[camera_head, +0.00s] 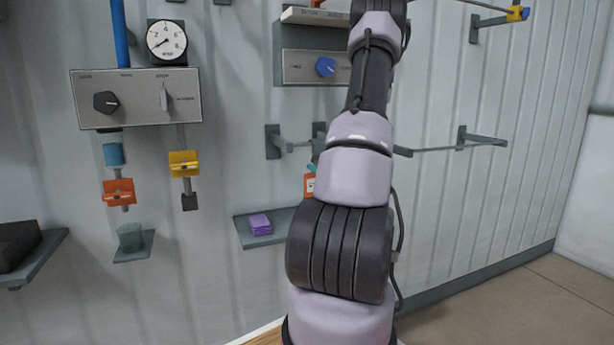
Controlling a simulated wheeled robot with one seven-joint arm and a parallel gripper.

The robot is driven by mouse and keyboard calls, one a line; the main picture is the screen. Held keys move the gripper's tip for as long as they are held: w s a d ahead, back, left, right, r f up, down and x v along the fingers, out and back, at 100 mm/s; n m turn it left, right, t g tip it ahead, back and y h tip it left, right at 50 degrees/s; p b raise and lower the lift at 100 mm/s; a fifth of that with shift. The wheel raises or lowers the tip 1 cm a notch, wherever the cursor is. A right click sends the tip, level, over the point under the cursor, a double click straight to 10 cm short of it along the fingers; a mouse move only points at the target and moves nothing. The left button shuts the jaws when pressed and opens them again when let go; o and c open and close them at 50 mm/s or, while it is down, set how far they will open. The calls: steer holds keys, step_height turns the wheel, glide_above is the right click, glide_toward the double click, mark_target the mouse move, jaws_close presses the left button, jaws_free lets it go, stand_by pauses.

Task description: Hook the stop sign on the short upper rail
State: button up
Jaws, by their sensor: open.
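A small red-orange piece with a white mark (309,185) shows just left of my arm, with a teal bit (311,168) above it. It may be the stop sign, but my arm hides much of it and I cannot tell what holds it. A lower rail (432,149) runs right from behind my arm to a wall bracket. I cannot tell which rail is the short upper one. My gripper is not visible; my arm rises out of the top edge.
Wall brackets (273,141) stick out left of my arm. A shelf (246,236) holds a purple block (260,224). A control panel (137,98), a gauge (166,40) and a knob box (315,67) are on the wall. Bare floor (540,300) lies at right.

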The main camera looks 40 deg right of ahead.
steer(key=w+d+f+m+h, duration=0.1)
steer(key=w+d, duration=0.3)
steer(key=w, duration=0.6)
steer(key=shift+f, duration=0.4)
jaws_close()
stand_by(1.3)
stand_by(0.4)
